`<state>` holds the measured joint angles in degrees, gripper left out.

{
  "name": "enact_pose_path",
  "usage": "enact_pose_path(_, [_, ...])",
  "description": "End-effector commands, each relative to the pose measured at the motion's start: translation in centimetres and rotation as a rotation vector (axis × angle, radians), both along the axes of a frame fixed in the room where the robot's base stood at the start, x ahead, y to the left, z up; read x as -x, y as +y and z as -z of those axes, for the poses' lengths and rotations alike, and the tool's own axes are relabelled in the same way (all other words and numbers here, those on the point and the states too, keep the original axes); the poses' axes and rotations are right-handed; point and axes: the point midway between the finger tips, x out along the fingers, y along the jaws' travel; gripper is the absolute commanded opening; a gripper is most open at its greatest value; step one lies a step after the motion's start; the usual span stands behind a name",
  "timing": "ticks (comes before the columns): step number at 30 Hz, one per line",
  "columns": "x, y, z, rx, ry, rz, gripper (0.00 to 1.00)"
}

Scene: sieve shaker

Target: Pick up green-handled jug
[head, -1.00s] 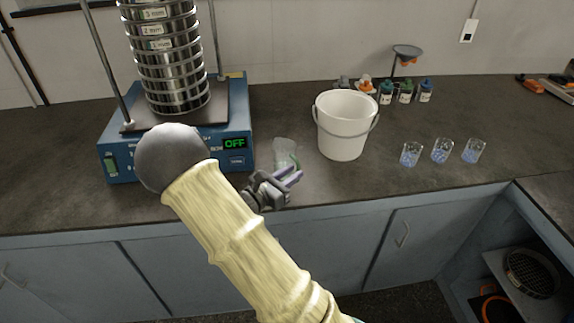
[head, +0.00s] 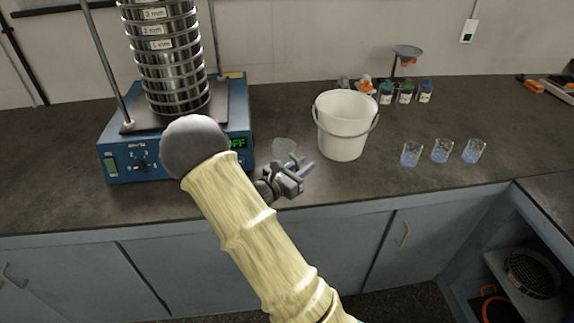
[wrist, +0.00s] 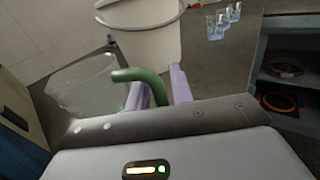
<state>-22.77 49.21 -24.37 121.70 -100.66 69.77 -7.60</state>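The jug (head: 283,147) is clear and stands on the counter between the blue shaker and the white bucket. In the wrist view the jug (wrist: 88,84) is at the left, and its green handle (wrist: 143,76) curves toward my gripper (wrist: 160,88). The two purple fingers are apart, and the handle's curved part shows between them. I cannot tell whether either finger touches it. In the head view my gripper (head: 304,164) is at the jug's lower right and partly covers the handle.
The white bucket (head: 342,138) stands just right of my gripper. The blue shaker (head: 120,160) with its stack of sieves (head: 172,75) is at the left. Several bottles (head: 405,92) stand behind. Three beakers with blue contents (head: 440,152) stand at the right. The counter's front edge is close.

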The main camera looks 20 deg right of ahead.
Motion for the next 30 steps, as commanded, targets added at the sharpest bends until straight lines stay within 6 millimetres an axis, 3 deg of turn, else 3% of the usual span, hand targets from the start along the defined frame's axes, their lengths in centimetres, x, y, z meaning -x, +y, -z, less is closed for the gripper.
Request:
enact_pose_path(6, [0.01, 0.02, 0.0, 0.0, 0.0, 0.0, 0.2])
enact_pose_path(9, [0.01, 0.03, 0.0, 0.0, 0.0, 0.0, 0.01])
enact_pose_path(10, [0.01, 0.03, 0.01, 0.0, 0.0, 0.0, 0.0])
enact_pose_path(30, [0.0, 0.02, -0.8, 0.0, -0.002, 0.0, 0.0])
